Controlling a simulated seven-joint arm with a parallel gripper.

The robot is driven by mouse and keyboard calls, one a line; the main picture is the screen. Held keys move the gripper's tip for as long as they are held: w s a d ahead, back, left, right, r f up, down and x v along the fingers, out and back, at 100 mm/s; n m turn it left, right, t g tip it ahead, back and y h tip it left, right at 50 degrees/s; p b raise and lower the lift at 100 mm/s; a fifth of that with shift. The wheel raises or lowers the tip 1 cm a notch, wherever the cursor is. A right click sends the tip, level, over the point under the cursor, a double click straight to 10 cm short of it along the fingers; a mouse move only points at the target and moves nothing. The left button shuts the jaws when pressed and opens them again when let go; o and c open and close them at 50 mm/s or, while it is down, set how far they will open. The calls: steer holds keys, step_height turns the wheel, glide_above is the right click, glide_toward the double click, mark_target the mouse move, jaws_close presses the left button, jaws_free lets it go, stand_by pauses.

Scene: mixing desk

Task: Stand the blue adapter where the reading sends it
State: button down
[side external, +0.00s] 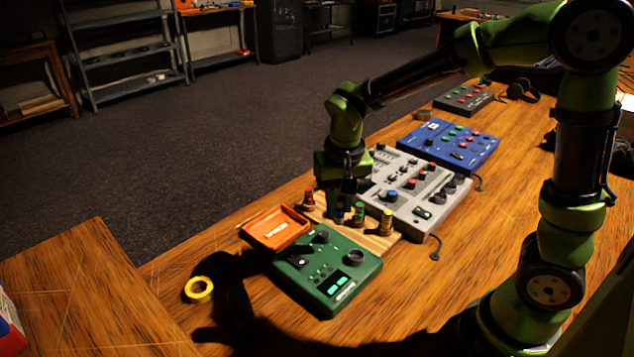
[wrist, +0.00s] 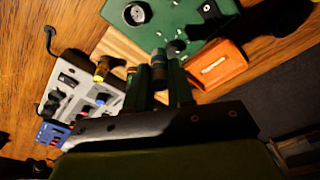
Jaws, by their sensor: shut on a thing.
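My gripper (side external: 341,205) points down over a wooden strip (side external: 376,241) and is shut on the blue adapter (wrist: 158,62). A red adapter (side external: 309,197), a green adapter (side external: 359,212) and a yellow adapter (side external: 387,221) stand on the strip. A green box (side external: 325,272) in front has a lit cyan display (side external: 338,284); its characters are too small to read.
An orange tray (side external: 275,229) with a pale strip inside lies left of the wooden strip. A grey mixer (side external: 413,190) and a blue mixer (side external: 448,145) lie behind. Yellow tape (side external: 199,289) lies near the desk edge. Bare desk lies front left.

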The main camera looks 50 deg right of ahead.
steer(key=w+a+f+m, duration=0.2)
steer(key=w+f, duration=0.1)
steer(key=w, duration=1)
steer(key=r+m, duration=0.2)
glide_above(277, 228)
steer(key=f, duration=1)
steer(key=shift+s+a, duration=0.25)
steer(key=c, duration=1)
jaws_free()
steer(key=shift+f, duration=0.15)
